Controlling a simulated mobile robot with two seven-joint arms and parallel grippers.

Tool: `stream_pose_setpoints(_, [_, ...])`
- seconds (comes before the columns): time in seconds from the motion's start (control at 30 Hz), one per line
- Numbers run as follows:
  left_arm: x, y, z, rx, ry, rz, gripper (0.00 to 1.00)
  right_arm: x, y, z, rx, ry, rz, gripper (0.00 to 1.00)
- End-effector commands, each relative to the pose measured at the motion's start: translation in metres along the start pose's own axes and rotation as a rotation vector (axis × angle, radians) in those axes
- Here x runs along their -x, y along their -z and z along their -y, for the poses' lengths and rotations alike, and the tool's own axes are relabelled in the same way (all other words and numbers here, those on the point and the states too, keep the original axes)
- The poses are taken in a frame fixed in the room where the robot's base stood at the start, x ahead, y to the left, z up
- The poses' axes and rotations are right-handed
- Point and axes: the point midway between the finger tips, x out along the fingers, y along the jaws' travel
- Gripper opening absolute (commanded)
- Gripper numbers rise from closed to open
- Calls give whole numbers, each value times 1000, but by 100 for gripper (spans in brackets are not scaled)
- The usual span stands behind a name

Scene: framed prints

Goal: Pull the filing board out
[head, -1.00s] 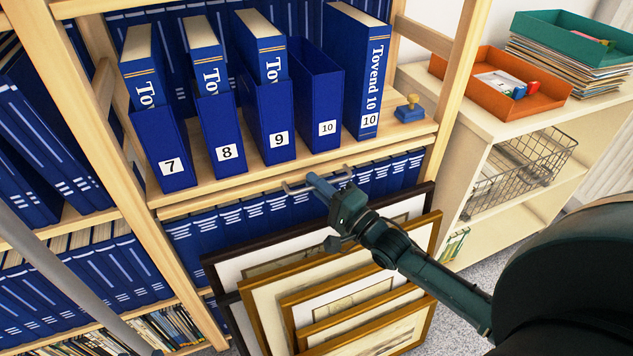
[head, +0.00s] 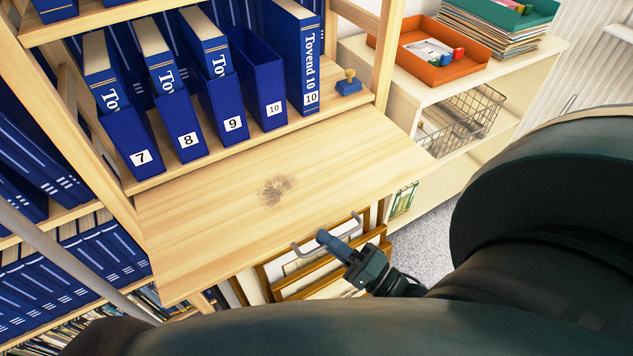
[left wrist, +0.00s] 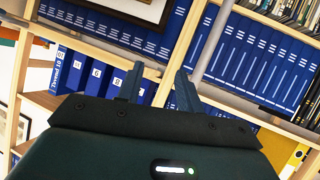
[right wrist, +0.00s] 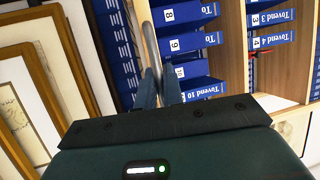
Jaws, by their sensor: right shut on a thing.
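The filing board (head: 330,165) is a pale wooden pull-out shelf with a dark knot in its middle. In the head view it sticks well out of the bookcase, below the row of numbered blue binders. A metal bar handle (head: 301,251) is on its front edge. My right gripper (head: 324,238) is shut on this handle; the handle also shows between the fingers in the right wrist view (right wrist: 150,45). My left gripper (left wrist: 158,85) is open and empty in the left wrist view, with blue binders behind it. It is not clearly seen in the head view.
Numbered blue binders (head: 236,124) and a small stamp (head: 348,84) stand on the shelf above the board. Framed prints (head: 300,272) lean below it. A low cabinet at right holds an orange tray (head: 430,50) and a wire basket (head: 460,122). Grey floor is free at right.

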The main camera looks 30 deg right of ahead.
Motion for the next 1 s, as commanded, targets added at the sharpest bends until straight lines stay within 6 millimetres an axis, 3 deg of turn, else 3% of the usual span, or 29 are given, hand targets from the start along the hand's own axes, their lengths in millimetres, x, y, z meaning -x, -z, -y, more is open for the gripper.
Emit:
stream_pose_setpoints(0.2, [1,2,0,-8,2,3,36,11,-4,2,1,1,1,0])
stream_pose_setpoints(0.53, [1,2,0,-10,3,2,36,12,-5,2,1,1,1,0])
stream_pose_setpoints(0.57, [1,2,0,-10,3,2,36,12,-5,2,1,1,1,10])
stream_pose_setpoints(0.8, [1,2,0,-10,3,2,36,12,-4,2,1,1,1,30])
stream_pose_setpoints(1.0, [1,2,0,-10,3,3,36,12,-5,2,1,1,0,30])
